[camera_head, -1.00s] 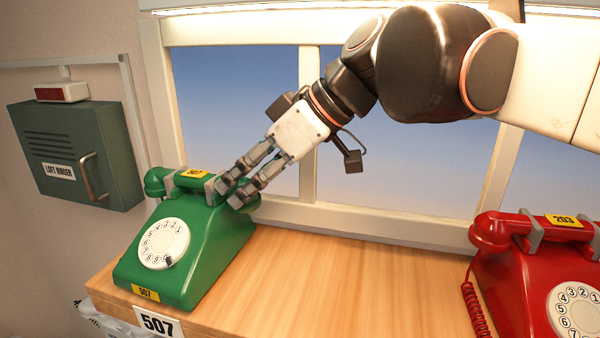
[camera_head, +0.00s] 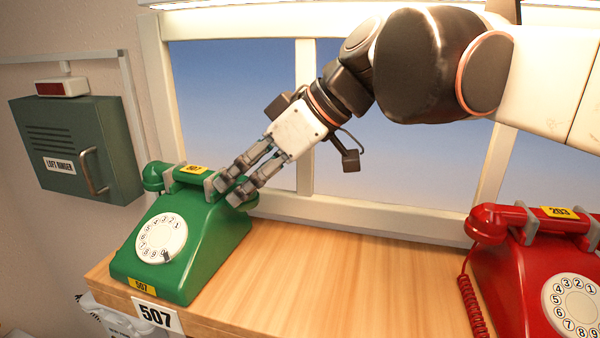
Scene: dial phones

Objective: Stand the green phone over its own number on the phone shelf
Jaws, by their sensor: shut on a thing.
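The green phone (camera_head: 197,250) stands upright at the left end of the wooden phone shelf (camera_head: 330,285). It has a white dial, and yellow tags on its handset and front edge; the front tag reads 507. A white shelf label (camera_head: 154,315) reading 507 is on the shelf's front edge, just below and slightly right of the phone's front tag. My gripper (camera_head: 232,190) is shut on the right end of the green phone's handset, by its cradle. The fingers hide part of that end. The phone appears to rest on the shelf.
A red phone (camera_head: 520,275) tagged 203 stands at the right of the shelf, its cord hanging at its left side. The shelf between the phones is clear. A window (camera_head: 240,110) is behind, and a green loft ringer box (camera_head: 75,150) is on the left wall.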

